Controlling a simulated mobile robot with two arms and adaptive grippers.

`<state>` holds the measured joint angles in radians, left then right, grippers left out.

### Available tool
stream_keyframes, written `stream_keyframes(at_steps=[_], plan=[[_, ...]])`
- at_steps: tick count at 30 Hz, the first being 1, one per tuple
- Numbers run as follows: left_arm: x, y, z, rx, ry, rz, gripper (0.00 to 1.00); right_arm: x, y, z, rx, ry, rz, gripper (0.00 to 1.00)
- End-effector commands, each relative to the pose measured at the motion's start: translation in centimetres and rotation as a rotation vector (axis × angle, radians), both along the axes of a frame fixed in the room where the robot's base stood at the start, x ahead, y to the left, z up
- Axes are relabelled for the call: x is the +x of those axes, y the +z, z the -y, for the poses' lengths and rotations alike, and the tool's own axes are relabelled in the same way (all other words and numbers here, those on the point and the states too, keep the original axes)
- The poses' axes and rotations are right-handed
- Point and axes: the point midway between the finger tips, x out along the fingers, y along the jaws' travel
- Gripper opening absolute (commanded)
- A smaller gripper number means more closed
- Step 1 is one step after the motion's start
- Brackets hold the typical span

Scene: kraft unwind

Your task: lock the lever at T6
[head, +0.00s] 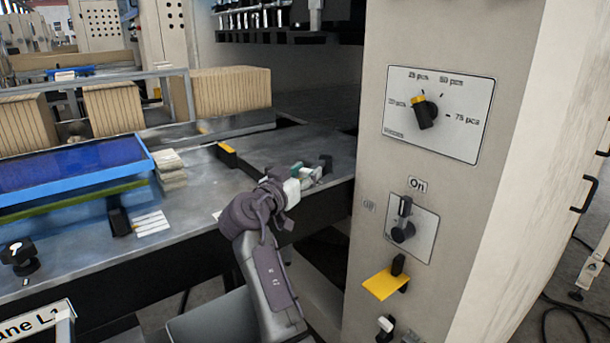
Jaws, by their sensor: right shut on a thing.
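My right gripper (308,177) reaches over the grey metal table (205,205), near its right end by the control cabinet. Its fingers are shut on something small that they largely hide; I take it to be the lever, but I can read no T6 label. A small black part (326,161) shows right by the fingertips. A dark bar with a yellow end (227,148) lies on the table left of the gripper and runs toward my wrist. I cannot tell whether these parts belong to the lever. My left gripper is not in view.
The beige control cabinet (380,195) stands close right of my gripper, with a selector dial (424,112), an On switch (404,232) and a yellow tag (384,284). Left are a blue tray (70,168), brown stacks (230,90) and a black knob (20,257). The table's front edge lies below.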

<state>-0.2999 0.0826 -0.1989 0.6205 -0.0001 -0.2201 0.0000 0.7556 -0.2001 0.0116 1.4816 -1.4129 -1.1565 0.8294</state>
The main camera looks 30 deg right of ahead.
Motion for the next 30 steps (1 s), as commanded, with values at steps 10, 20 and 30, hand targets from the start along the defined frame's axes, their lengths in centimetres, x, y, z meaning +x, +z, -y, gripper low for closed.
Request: stream_keyframes(at_steps=[10, 20, 30], plan=[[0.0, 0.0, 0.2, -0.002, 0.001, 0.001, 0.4, 0.0, 0.0, 0.0, 0.0, 0.002, 0.0, 0.67], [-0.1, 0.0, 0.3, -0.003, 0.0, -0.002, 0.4, 0.0, 1.6, 0.0, 0.001, 0.001, 0.004, 0.67], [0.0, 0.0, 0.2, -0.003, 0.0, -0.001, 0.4, 0.0, 8.0, -0.1, 0.002, 0.002, 0.003, 0.67]])
